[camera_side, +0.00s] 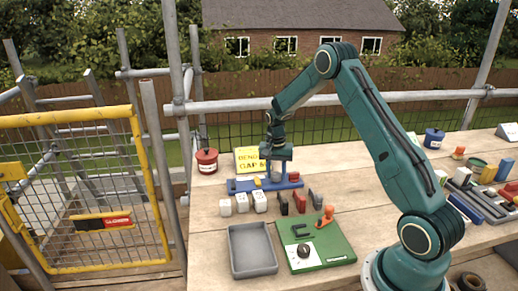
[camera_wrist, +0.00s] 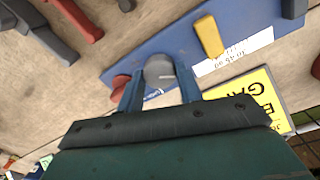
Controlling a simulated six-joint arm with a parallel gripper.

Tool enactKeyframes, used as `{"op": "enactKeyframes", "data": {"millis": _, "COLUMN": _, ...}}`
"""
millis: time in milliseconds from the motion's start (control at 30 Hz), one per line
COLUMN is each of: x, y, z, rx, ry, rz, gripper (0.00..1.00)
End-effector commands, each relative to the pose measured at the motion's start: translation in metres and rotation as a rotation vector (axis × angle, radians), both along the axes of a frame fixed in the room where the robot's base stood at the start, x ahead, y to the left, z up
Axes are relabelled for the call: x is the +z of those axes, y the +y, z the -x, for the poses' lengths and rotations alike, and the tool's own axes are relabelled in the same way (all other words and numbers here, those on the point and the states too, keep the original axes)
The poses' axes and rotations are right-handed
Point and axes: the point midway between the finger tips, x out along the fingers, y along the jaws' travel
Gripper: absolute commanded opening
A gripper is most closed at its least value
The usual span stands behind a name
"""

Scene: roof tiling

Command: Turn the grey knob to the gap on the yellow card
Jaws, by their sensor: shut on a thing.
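The grey knob (camera_wrist: 158,70) sits on the blue board (camera_wrist: 200,62) in the wrist view, with a light pointer line on its top. My gripper (camera_wrist: 160,88) is shut on the knob, one blue finger on each side. In the side view my gripper (camera_side: 275,172) points down over the blue board (camera_side: 240,186), largely hiding the knob.
A yellow lever (camera_wrist: 208,36) and a white scale label (camera_wrist: 232,52) are on the blue board near the knob. Several white blocks (camera_side: 242,203) and dark and red pieces stand in front. A grey tray (camera_side: 252,250) and green panel (camera_side: 316,243) lie nearer. A red pot (camera_side: 206,161) stands left.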

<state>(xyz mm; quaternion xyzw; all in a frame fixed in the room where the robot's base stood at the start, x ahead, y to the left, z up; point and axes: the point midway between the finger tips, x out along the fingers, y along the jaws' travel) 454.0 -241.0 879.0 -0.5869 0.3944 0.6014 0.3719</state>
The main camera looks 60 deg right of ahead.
Motion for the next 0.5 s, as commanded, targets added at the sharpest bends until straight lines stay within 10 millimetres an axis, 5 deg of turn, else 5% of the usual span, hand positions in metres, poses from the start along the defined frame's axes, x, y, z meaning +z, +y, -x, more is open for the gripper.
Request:
{"op": "enactKeyframes", "data": {"millis": 367, "x": 0.0005, "y": 0.0, "z": 0.0002, "rx": -0.006, "ry": 0.001, "rz": 0.0, "gripper": 0.13}}
{"op": "enactKeyframes", "data": {"millis": 400, "x": 0.0005, "y": 0.0, "z": 0.0003, "rx": -0.006, "ry": 0.001, "rz": 0.0, "gripper": 0.39}}
{"op": "enactKeyframes", "data": {"millis": 500, "x": 0.0005, "y": 0.0, "z": 0.0002, "rx": -0.006, "ry": 0.001, "rz": 0.0, "gripper": 0.57}}
